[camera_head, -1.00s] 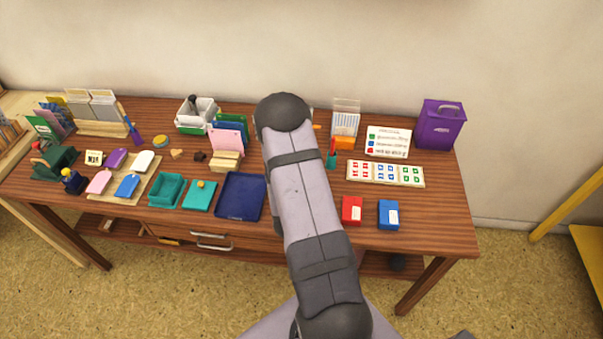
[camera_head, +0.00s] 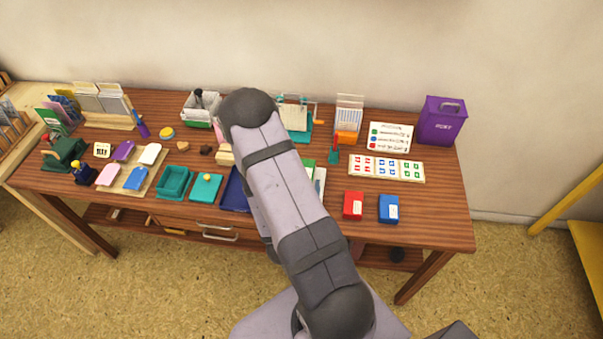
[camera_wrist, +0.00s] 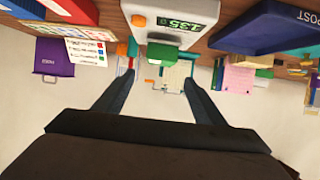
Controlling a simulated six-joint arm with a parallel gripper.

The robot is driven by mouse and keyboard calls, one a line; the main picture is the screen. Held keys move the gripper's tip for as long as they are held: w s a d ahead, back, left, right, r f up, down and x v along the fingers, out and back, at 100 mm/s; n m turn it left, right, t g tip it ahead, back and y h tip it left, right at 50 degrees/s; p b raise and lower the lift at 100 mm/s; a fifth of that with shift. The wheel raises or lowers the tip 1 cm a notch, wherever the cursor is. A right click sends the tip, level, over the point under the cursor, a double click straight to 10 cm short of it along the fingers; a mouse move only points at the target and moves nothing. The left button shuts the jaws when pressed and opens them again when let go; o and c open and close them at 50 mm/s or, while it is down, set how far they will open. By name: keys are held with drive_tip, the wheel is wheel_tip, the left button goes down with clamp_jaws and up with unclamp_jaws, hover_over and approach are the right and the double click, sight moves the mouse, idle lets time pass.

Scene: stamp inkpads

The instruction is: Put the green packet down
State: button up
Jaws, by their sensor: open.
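The green packet (camera_wrist: 165,54) sits on a white scale (camera_wrist: 146,22) with a lit green number display, in the upside-down wrist view. My gripper (camera_wrist: 160,78) is open, its two fingers spread apart and empty, with the packet just beyond the fingertips and clear of them. In the head view my arm hides the gripper and most of the scale. A strip of green (camera_head: 308,163), likely the packet, and the scale's white edge (camera_head: 320,180) show beside the arm.
A red packet (camera_head: 353,206) and a blue packet (camera_head: 389,209) lie at the front right. A navy tray (camera_head: 234,193) is left of my arm. A card of coloured pictures (camera_head: 386,168) and a purple box (camera_head: 441,121) stand at the right.

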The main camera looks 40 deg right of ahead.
drive_tip(key=shift+s+a+r+p, duration=0.3)
drive_tip(key=shift+s+a+p, duration=0.1)
drive_tip(key=shift+p, duration=0.05)
drive_tip(key=shift+w+a+f, duration=0.1)
drive_tip(key=shift+w+a, duration=0.1)
drive_tip(key=shift+w, duration=0.05)
drive_tip(key=w+a+r+n+g+y, duration=0.1)
drive_tip(key=w+a+n+g+y, duration=0.15)
drive_tip(key=a+y, duration=0.8)
drive_tip(key=s+a+r+n+g, duration=0.3)
drive_tip(key=s+r, duration=0.2)
drive_tip(key=s, duration=0.2)
drive_tip(key=s+a+r+n+g+h, duration=0.1)
drive_tip(key=s+a+r+n+g, duration=0.2)
drive_tip(key=s, duration=0.4)
drive_tip(key=shift+s+a+r+g, duration=0.25)
drive_tip(key=shift+a+r+g, duration=0.2)
drive_tip(key=shift+a+r, duration=0.3)
